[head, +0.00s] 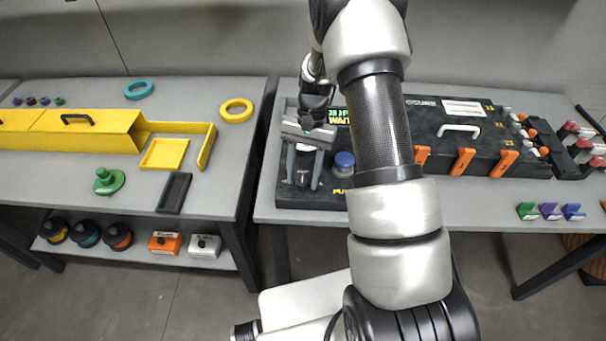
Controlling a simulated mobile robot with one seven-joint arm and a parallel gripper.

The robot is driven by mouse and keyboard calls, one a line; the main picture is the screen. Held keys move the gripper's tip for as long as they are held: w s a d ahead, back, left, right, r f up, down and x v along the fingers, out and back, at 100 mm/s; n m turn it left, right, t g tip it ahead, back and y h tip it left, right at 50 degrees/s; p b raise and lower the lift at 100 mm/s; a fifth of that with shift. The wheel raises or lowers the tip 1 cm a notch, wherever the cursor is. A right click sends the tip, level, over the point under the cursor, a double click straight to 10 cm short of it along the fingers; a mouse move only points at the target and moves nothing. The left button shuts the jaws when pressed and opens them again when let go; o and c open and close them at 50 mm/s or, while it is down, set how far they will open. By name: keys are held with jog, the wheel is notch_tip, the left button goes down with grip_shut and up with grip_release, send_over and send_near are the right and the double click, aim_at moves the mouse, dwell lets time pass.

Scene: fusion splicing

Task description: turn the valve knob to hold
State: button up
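My gripper (302,166) reaches down over the left end of a black panel (312,201) on the right-hand table. Its two fingers are apart. A small dark knob (302,179), which looks like the valve knob, shows between the fingertips. I cannot tell whether the fingers touch it, nor which setting it points to. A blue round button (344,160) stands on the panel just right of the gripper. A display (338,116) with green and yellow text is behind it, partly hidden by my arm.
A long black case (470,135) with a pale handle and orange latches lies right of my arm. Green, purple and blue blocks (550,211) sit near the front edge. The left table (225,150) holds yellow parts, rings and a green knob, with a gap between the tables.

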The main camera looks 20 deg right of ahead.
jog(key=v, duration=1.7)
jog(key=shift+p, duration=0.35)
jog(key=shift+w+d+r, duration=0.1)
jog(key=shift+w+r, duration=0.05)
jog(key=shift+w, duration=0.05)
